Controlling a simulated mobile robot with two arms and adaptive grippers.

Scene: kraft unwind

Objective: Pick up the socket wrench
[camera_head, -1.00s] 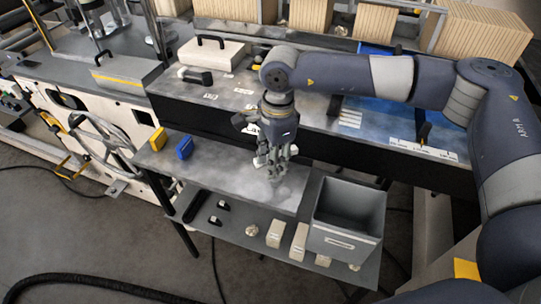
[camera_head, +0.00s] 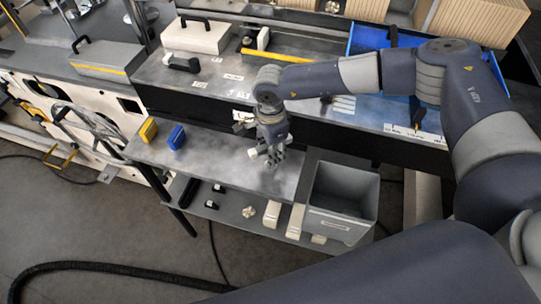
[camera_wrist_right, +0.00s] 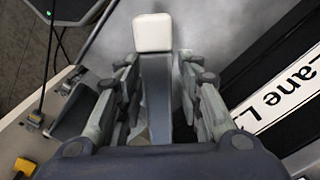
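My right gripper (camera_head: 272,158) points down close over the grey metal shelf top (camera_head: 215,150), left of the open grey bin. In the right wrist view its jointed fingers (camera_wrist_right: 160,95) stand left and right, with a grey bar between them ending in a white rounded block. I cannot tell whether this bar is held or part of the gripper, nor whether the gripper is open or shut. I cannot pick out the socket wrench for certain; it may be hidden at the gripper. My left gripper is not in view.
The open grey bin (camera_head: 341,223) stands right of the gripper. A yellow block (camera_head: 149,130) and a blue block (camera_head: 177,137) stand at the shelf's left. Several small items lie on the lower shelf. The machine bench (camera_head: 205,90) rises behind, with a blue tray (camera_head: 365,42).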

